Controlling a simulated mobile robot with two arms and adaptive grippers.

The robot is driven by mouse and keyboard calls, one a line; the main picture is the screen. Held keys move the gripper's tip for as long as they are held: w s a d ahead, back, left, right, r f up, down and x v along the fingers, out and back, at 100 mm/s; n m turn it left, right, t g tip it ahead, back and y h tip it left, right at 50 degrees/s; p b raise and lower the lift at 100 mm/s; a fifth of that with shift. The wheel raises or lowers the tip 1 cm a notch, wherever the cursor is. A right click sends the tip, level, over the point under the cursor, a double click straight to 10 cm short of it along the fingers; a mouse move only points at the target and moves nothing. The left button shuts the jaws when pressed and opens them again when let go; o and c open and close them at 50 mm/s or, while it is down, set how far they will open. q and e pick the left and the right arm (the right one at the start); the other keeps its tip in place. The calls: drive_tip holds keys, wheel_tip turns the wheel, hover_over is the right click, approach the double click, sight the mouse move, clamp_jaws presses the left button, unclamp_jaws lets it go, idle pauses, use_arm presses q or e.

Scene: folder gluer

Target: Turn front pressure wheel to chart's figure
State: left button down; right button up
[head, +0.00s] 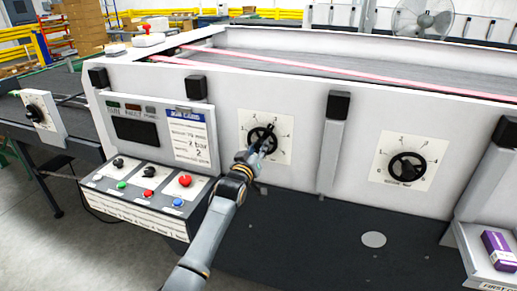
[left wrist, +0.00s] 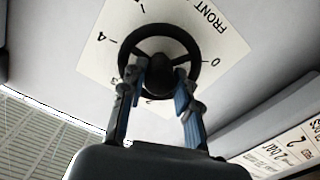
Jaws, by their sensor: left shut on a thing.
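The front pressure wheel (head: 263,129) is a black spoked handwheel on a white numbered dial plate, left of the middle of the machine's side. In the left wrist view the wheel (left wrist: 160,30) sits on a plate marked FRONT with figures around it. My left gripper (head: 259,150) is at the wheel; in the wrist view its fingers (left wrist: 160,75) lie on either side of the hub, shut on the wheel and covering its lower part. The chart (head: 191,137) hangs left of the wheel; a "2 bar" and a "2" can be read on it. My right gripper is not visible.
A second, similar wheel (head: 407,167) is on the right. A control box (head: 150,186) with red, green and blue buttons juts out below the chart. A purple box (head: 498,250) lies on a shelf at lower right.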

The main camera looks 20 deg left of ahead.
use_arm(q)
drive_tip(key=c, duration=1)
unclamp_jaws()
drive_tip(key=shift+f, duration=0.1)
drive_tip(key=s, duration=1.2)
drive_tip(key=shift+a, duration=0.2)
